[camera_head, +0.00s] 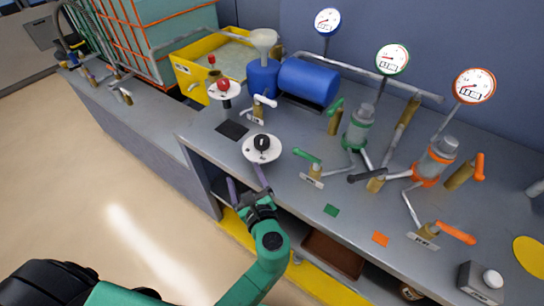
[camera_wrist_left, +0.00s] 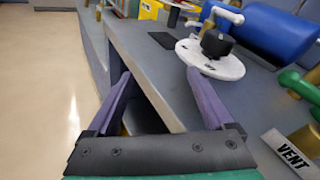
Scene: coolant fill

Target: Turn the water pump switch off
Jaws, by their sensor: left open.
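A black rotary knob (camera_head: 262,142) stands on a round white dial plate (camera_head: 250,154) near the front edge of the grey bench. I take it for the pump switch, but its lettering is too small to read. In the left wrist view the black knob (camera_wrist_left: 216,44) and white plate (camera_wrist_left: 228,68) sit just beyond the right finger. My left gripper (camera_head: 247,181) is open and empty at the bench edge, with purple fingers apart, one beside the plate. A second white plate with a red knob (camera_head: 223,84) stands farther back. My right gripper is not in view.
A blue tank (camera_head: 309,81), yellow bin (camera_head: 188,80) and three gauges (camera_head: 393,58) stand behind. A green-handled valve (camera_head: 308,156) with a label is right of the dial. A white-handled valve (camera_head: 264,101) is behind it. The floor at left is clear.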

